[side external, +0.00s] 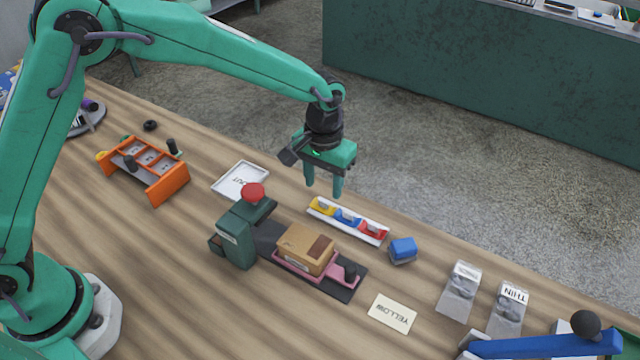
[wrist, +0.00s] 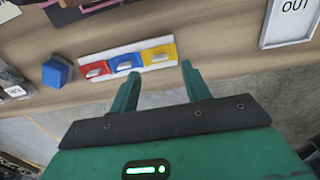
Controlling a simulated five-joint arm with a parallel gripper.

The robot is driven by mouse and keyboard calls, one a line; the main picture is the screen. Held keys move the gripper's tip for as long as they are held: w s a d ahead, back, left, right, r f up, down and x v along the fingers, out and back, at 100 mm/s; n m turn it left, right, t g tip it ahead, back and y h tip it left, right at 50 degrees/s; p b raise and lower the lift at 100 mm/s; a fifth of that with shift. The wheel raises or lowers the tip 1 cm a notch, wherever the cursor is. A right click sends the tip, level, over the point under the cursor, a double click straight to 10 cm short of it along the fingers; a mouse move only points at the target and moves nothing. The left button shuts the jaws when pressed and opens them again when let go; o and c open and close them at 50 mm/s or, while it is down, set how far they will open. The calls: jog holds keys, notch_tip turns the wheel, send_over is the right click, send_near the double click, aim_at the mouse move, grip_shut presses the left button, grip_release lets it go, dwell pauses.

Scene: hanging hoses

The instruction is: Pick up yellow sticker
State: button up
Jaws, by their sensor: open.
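The yellow sticker (side external: 321,207) sits at the left end of a white strip tray (side external: 374,240), beside a blue and a red one. In the wrist view the yellow sticker (wrist: 159,54) is at the right end of the row. My gripper (side external: 323,191) is open and empty, fingers down, above the table's far edge near the yellow sticker. In the wrist view my gripper (wrist: 159,70) has its fingertips apart, with the yellow sticker just beyond the gap. Nothing hides the sticker there.
A cardboard box (side external: 306,249) sits on a pink holder beside a green press with a red knob (side external: 253,193). A blue block (side external: 402,250) lies right of the strip. A YELLOW card (side external: 392,313), an OUT tray (side external: 240,181) and an orange rack (side external: 147,168) are on the table.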

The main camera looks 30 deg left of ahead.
aim_at(323, 202)
jog(key=shift+f, duration=2.4)
jog(key=shift+c, duration=0.2)
grip_shut()
